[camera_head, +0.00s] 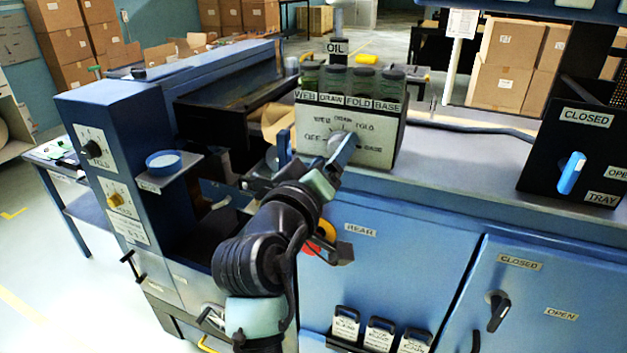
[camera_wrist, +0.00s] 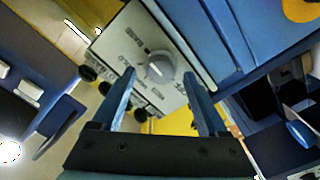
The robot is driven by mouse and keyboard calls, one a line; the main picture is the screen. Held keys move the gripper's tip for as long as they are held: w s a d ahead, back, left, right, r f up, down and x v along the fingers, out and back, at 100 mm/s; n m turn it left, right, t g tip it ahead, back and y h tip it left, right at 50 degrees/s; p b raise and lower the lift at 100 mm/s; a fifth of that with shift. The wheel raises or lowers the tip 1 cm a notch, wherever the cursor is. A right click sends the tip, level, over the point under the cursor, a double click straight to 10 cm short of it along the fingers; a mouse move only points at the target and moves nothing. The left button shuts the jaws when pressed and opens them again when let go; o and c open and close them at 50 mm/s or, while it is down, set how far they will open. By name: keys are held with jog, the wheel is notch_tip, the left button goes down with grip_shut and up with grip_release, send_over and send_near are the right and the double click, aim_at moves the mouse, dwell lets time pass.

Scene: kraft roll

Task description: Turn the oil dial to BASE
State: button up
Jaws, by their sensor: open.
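The oil dial (camera_head: 338,142) is a round grey knob on a pale panel (camera_head: 309,124) marked OFF, WEB, DRAW, FOLD and BASE, with BASE at lower right. I cannot make out where its pointer stands. My gripper (camera_head: 316,148) is open in front of the panel, and its right finger partly covers the dial. In the wrist view the dial (camera_wrist: 160,67) shows in the gap between the blue fingertips (camera_wrist: 159,74), with space on both sides. I cannot tell how far the tips are from the panel.
Dark-capped oil jars (camera_head: 362,84) labelled WEB, DRAW, FOLD and BASE stand above the panel. A blue cabinet (camera_head: 120,150) with other dials is at left. A black box with a blue lever (camera_head: 571,173) stands at right. The grey ledge (camera_head: 460,165) between is clear.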

jog(key=b+v, duration=0.2)
jog(key=v, duration=0.9)
